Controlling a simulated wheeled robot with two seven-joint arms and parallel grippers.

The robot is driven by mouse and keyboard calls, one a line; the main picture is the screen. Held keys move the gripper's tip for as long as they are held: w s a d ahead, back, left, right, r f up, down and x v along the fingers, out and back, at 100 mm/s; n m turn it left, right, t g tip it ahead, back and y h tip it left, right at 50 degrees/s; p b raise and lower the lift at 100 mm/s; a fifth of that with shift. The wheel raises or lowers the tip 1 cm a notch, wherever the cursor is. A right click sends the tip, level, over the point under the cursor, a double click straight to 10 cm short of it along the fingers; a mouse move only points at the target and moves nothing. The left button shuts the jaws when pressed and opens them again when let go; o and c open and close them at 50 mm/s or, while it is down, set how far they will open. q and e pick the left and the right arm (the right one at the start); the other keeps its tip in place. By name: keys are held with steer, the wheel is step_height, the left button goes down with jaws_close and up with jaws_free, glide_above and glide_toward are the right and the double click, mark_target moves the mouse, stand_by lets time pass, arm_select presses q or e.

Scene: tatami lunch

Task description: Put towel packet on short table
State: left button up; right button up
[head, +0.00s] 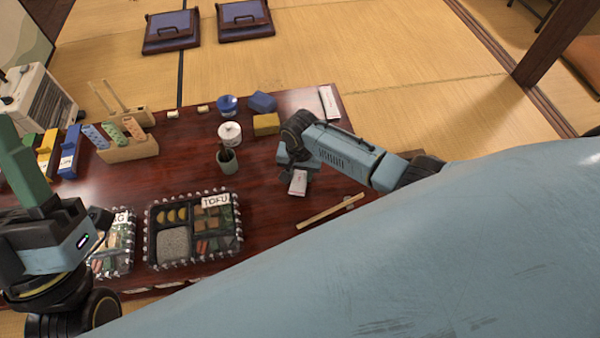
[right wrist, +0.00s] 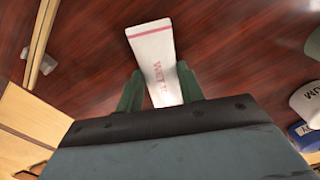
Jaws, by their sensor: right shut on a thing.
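The towel packet (head: 298,183) is white with red print and a pink stripe. My right gripper (head: 296,170) is shut on it above the dark red short table (head: 265,210). In the right wrist view the packet (right wrist: 155,62) stands out between the two green fingers, with the table's wood behind it. I cannot tell whether its far end touches the table. My left gripper (head: 45,215) is at the lower left, near the bento trays. One green finger shows, and its opening is not clear.
A second white packet (head: 328,102) lies at the table's far right corner. Chopsticks (head: 330,211) lie near the right edge. A dark green cup (head: 227,161), a white jar (head: 230,133) and the tofu bento (head: 193,230) are to the left. Bare wood lies between the bento and chopsticks.

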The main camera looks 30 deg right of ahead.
steer(key=shift+f, duration=0.15)
steer(key=o, duration=1)
steer(key=shift+o, duration=0.2)
